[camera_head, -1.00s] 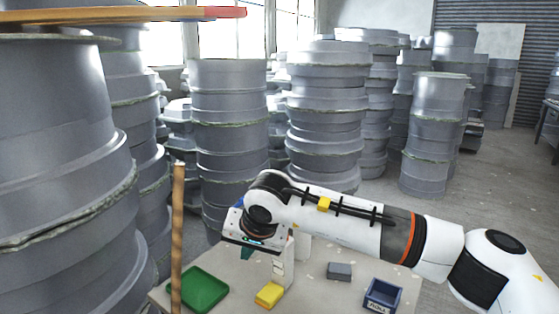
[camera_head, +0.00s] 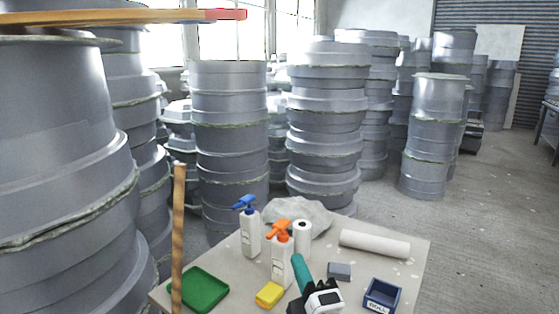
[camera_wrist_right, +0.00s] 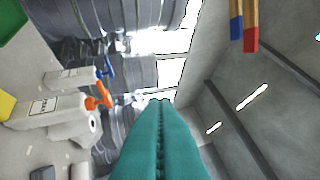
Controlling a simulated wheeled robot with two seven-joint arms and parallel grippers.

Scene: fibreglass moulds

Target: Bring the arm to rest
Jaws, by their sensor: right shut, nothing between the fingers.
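My right gripper (camera_head: 297,259) shows at the lower middle of the head view, over the table's front part. Its teal fingers point up and slightly left, and its black and white body is below them. In the right wrist view the teal fingers (camera_wrist_right: 159,104) are pressed together with nothing between them. Most of the right arm is out of the head view. My left gripper is not in view.
The table (camera_head: 408,255) holds a blue-topped spray bottle (camera_head: 250,238), an orange-topped one (camera_head: 281,262), a paper roll (camera_head: 303,240), long white roll (camera_head: 375,244), green tray (camera_head: 205,290), yellow block (camera_head: 269,295), grey block (camera_head: 339,271) and blue bin (camera_head: 382,295). A wooden pole (camera_head: 179,235) stands left.

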